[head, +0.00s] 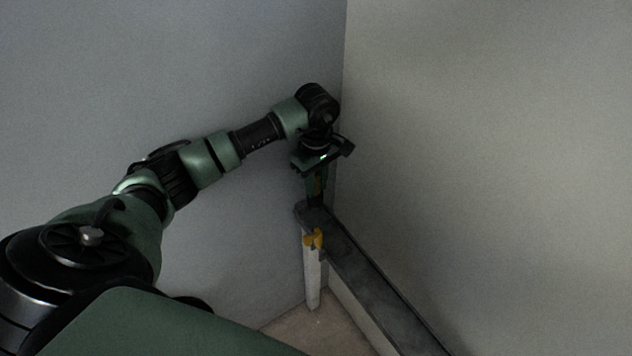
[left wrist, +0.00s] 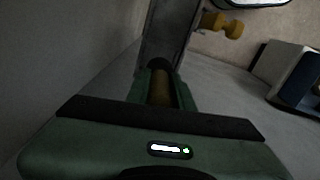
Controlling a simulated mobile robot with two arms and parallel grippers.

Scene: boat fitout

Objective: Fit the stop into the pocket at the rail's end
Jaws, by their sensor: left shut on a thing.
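My left gripper (head: 317,197) points down over the near-corner end of the dark grey rail (head: 372,272). It is shut on the stop (head: 318,184), a brownish-orange piece mostly hidden by the fingers. In the left wrist view the stop (left wrist: 160,88) stands between the green fingers of the left gripper (left wrist: 160,82), with a dark round part at its far end. The rail (left wrist: 172,32) runs away beyond it. The pocket is hidden behind the gripper and stop, and I cannot tell whether the stop touches the rail or sits in it. My right gripper is not in view.
Grey walls (head: 480,130) meet in a corner close behind my left gripper. A yellow-orange fitting (head: 314,238) sits by the rail at the top of a pale post (head: 312,280). Floor (head: 320,332) shows below.

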